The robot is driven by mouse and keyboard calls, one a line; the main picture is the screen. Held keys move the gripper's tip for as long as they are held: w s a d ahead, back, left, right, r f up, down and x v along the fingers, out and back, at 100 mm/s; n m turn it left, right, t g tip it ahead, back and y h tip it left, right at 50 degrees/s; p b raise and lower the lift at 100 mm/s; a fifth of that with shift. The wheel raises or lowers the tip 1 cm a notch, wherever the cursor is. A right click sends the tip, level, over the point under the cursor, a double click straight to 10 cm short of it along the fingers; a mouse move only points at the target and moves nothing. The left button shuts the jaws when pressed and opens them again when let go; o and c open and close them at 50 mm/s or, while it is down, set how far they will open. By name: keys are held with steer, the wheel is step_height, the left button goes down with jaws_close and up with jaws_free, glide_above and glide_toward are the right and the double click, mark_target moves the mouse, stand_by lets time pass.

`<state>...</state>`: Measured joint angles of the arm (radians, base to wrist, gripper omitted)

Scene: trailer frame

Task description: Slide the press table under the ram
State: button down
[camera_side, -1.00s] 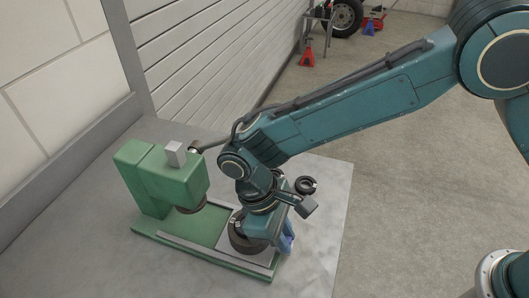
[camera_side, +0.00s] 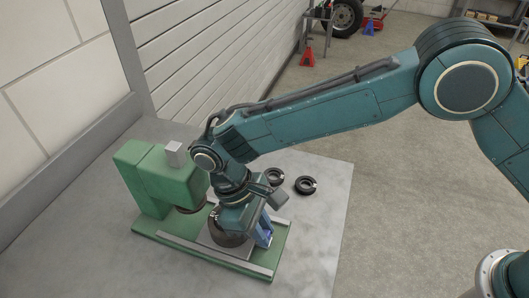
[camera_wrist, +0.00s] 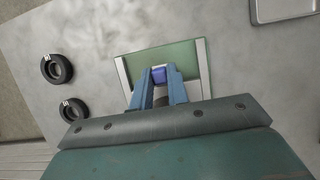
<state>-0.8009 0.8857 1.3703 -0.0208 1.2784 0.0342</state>
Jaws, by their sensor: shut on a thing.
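The green press (camera_side: 150,180) stands on the bench at the left, with its dark round ram (camera_side: 191,208) hanging over the green base (camera_side: 180,246). The press table is a grey plate (camera_side: 212,243) between two rails on that base, with a dark round part (camera_side: 228,232) on it, close to the right of the ram. My gripper (camera_side: 264,240) is at the table's right end, and in the wrist view its blue fingers (camera_wrist: 159,84) are shut on a blue handle (camera_wrist: 159,73). The wrist body hides most of the table there.
Two black rings (camera_side: 305,185) (camera_side: 274,176) lie on the grey bench (camera_side: 325,205) behind my wrist. A metal tray (camera_wrist: 285,10) shows at the top right of the wrist view. The slatted wall (camera_side: 215,60) runs behind the press.

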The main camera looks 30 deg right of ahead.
steer(key=c, duration=1.4)
jaws_free()
steer(key=shift+o, duration=0.2)
steer(key=shift+s+d, duration=0.15)
